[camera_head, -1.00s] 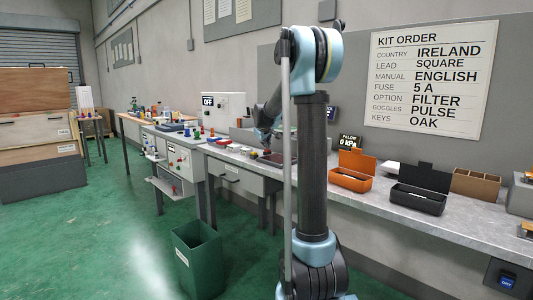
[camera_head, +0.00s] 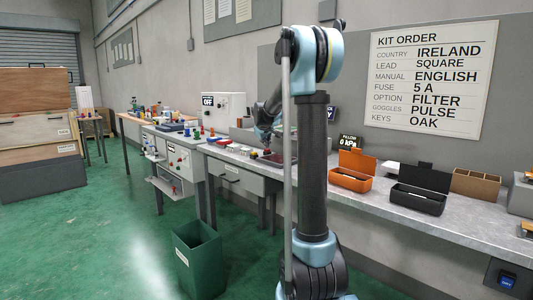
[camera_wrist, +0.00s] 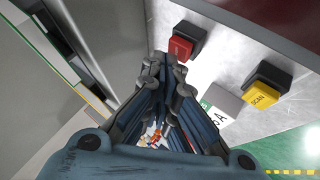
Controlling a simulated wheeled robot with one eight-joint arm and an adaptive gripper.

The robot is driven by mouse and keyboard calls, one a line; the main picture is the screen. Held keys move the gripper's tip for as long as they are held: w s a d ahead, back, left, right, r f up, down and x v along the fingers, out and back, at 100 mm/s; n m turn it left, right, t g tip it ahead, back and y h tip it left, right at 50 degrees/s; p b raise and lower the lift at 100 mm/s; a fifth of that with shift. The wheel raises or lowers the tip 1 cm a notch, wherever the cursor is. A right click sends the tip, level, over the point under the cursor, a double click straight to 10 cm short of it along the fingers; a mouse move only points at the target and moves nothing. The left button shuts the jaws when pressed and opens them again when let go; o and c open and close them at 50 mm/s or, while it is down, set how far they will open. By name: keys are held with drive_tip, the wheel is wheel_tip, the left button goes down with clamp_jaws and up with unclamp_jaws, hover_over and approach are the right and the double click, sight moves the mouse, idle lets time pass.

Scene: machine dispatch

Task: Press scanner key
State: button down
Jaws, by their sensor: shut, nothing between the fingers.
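The scanner key, a yellow square button marked SCAN (camera_wrist: 262,96) on a black base, stands on the light metal worktop at the right of the wrist view. A red key (camera_wrist: 182,47) on a black base is near the top centre, its lettering unclear. My gripper (camera_wrist: 163,68) is shut and empty. In the picture its fingertips lie left of the yellow key and just below left of the red key, apart from the yellow one. Whether they touch anything is unclear. In the head view the gripper is small beyond my arm, and the yellow key cannot be made out.
A grey block (camera_wrist: 222,103) with a label beside it lies between the gripper and the yellow key. A dark red panel borders the keys above. On the bench, an orange box (camera_head: 352,171) and a black box (camera_head: 420,190) stand to the right of my arm.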

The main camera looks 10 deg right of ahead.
drive_tip(key=shift+r, duration=0.4)
drive_tip(key=shift+r, duration=2.5)
